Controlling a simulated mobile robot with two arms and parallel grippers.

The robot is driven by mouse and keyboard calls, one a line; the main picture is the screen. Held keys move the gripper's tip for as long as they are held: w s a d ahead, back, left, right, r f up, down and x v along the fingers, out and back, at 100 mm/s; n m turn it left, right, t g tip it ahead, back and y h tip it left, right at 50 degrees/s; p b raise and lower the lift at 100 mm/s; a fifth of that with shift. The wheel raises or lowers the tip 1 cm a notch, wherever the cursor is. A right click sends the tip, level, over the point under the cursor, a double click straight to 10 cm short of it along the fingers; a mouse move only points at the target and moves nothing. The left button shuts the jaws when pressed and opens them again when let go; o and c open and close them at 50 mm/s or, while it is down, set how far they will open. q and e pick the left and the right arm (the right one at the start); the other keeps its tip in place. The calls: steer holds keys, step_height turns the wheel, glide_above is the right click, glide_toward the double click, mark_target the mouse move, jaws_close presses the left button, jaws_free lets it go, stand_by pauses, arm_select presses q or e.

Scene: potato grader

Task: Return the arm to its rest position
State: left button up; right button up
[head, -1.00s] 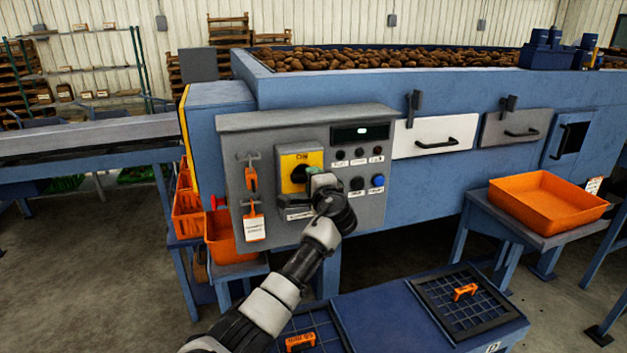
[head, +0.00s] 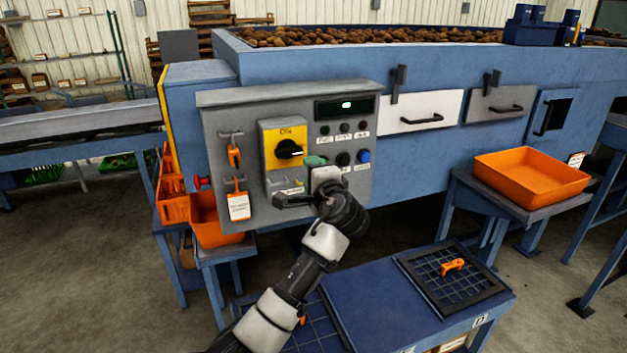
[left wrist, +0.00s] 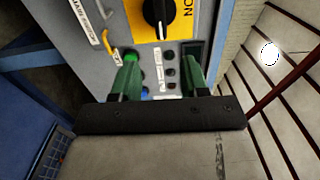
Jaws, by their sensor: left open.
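The grey control panel (head: 225,110) carries a black rotary switch (head: 289,149) on a yellow plate (head: 270,137). In the head view my left gripper (head: 300,181) is just below and right of the switch, in front of the panel's lower part, apart from the switch. It is open and holds nothing. In the left wrist view the two green fingers of my left gripper (left wrist: 162,78) stand apart, with panel buttons showing between them and the switch (left wrist: 157,12) beyond. Whether a finger touches the panel cannot be told. My right gripper is in neither view.
Orange tags (head: 234,156) hang on the panel's left. An orange tray (head: 535,172) stands on a side table at right. A blue bench (head: 385,305) with mesh frames lies below my arm. A conveyor (head: 85,125) runs off left.

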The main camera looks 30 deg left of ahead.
arm_select(q)
steer(key=shift+s+d, duration=0.25)
steer(key=shift+s, duration=0.05)
step_height(320, 180, down, 26)
steer(key=d+m+g+h, duration=0.1)
steer(key=d+m+h, duration=0.15)
steer(key=h, duration=0.35)
steer(key=s+d+f+g+h, duration=0.1)
steer(key=s+f, duration=0.3)
steer(key=f, duration=0.3)
steer(key=s+d+f+n+g+h, duration=0.15)
steer(key=s+f, duration=0.25)
steer(key=f, duration=0.4)
steer(key=s+d+f+g+h, duration=0.1)
steer(key=s+f, duration=0.3)
steer(key=f, duration=0.3)
steer(key=s+d+f+n+g+h, duration=0.1)
steer(key=s+f+g, duration=0.1)
steer(key=s+f, duration=0.7)
steer(key=s+d+f+n+g+h, duration=0.1)
steer(key=s+f+n+h, duration=0.1)
steer(key=s+f, duration=0.75)
steer(key=s+f+n+g, duration=0.1)
steer(key=s+n, duration=0.1)
steer(key=s, duration=1)
steer(key=s+d+f+n+g+h, duration=0.1)
steer(key=s+f+n+g, duration=0.1)
steer(key=s, duration=1.1)
steer(key=shift+d, duration=0.25)
steer(key=shift+s+f, duration=0.1)
